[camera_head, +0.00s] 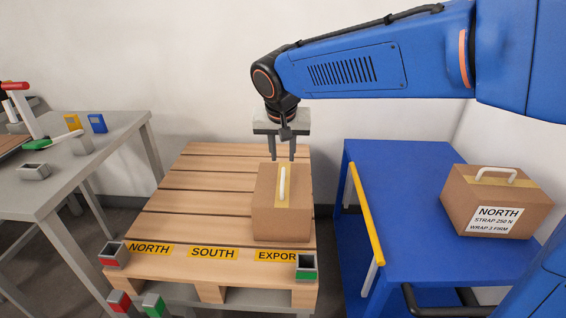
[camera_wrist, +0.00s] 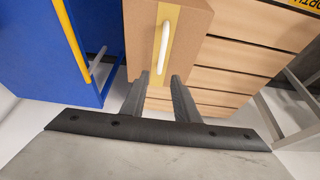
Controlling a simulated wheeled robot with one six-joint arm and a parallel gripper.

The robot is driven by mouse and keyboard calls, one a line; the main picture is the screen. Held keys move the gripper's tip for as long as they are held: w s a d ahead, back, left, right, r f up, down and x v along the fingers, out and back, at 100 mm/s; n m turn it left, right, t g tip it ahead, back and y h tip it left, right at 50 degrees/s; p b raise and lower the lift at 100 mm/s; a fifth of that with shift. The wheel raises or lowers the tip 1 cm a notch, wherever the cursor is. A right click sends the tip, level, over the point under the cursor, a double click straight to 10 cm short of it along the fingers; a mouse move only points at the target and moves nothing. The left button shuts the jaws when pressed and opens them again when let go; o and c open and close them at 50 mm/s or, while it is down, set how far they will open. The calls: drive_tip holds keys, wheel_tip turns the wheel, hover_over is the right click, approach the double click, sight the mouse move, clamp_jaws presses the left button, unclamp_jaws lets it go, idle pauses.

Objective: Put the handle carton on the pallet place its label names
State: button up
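A brown carton with a white handle (camera_head: 478,198) sits on the blue cart at the right; its label reads NORTH, STRAP 250 N, WRAP 2 FIRM. A second brown carton with a white handle (camera_head: 280,215) sits on the wooden pallet (camera_head: 190,200), behind the EXPOR... tag; the wrist view shows it too (camera_wrist: 185,50). No label on it is visible. The pallet's front edge has yellow tags reading NORTH (camera_head: 150,249), SOUTH (camera_head: 213,253) and EXPOR... (camera_head: 276,255). My gripper (camera_head: 283,158) is open and empty, just behind and above the pallet carton.
The blue cart (camera_head: 400,235) has a yellow rail (camera_head: 366,213) facing the pallet. Small red and green boxes stand at the pallet's front corners and below. A grey table (camera_head: 110,135) with tools and small boxes is at left. The pallet's left and middle are clear.

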drive_tip(key=s+d, duration=0.5)
drive_tip(key=d, duration=0.4)
drive_tip(key=s+d, duration=0.5)
drive_tip(key=d, duration=0.5)
drive_tip(key=s+d+f, duration=0.4)
drive_tip(key=s+d, duration=0.1)
drive_tip(key=s, duration=0.3)
drive_tip(key=s+d+f, duration=0.4)
drive_tip(key=s+d, duration=0.2)
drive_tip(key=s, duration=0.2)
drive_tip(key=shift+s, duration=0.2)
drive_tip(key=shift+r, duration=0.1)
